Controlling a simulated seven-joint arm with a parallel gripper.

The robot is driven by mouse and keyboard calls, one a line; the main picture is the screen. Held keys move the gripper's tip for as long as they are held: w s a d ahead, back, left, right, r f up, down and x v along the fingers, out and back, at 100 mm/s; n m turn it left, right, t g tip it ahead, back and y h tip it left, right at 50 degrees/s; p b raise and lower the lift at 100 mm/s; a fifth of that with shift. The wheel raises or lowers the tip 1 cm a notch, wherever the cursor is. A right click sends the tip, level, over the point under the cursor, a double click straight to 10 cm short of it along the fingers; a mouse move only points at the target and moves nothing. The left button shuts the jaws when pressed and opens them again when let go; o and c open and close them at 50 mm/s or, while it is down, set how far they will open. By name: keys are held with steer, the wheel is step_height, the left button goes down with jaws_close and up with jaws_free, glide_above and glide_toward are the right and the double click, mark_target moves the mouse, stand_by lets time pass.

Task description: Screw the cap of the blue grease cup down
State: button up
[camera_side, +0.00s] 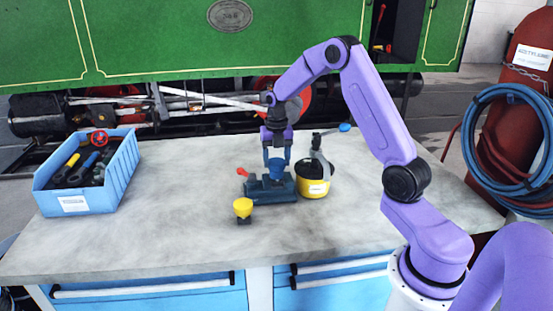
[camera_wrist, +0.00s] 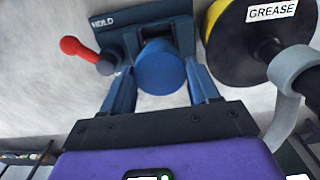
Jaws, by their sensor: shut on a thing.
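The blue grease cup's round cap (camera_side: 277,172) sits on top of a dark blue clamp-like holder (camera_side: 285,190) on the bench. The cap (camera_wrist: 160,68) also shows in the wrist view, between my two fingers. My gripper (camera_side: 277,160) points down from above and is shut on the blue cap, one finger on each side. The cup's body below the cap is mostly hidden. The holder (camera_wrist: 118,32) carries a red-knobbed lever (camera_wrist: 82,48) at its left.
A yellow grease pot (camera_side: 313,190) with a grey upright tool stands close at the holder's right. A small yellow-capped cup (camera_side: 243,208) stands in front. A blue bin of tools (camera_side: 112,185) is at the left.

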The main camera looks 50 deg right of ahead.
steer(key=shift+f, duration=0.8)
stand_by(1.7)
steer(key=o, duration=0.3)
steer(key=c, duration=0.3)
steer(key=m, duration=0.4)
steer(key=shift+m, duration=1)
steer(key=shift+m, duration=3)
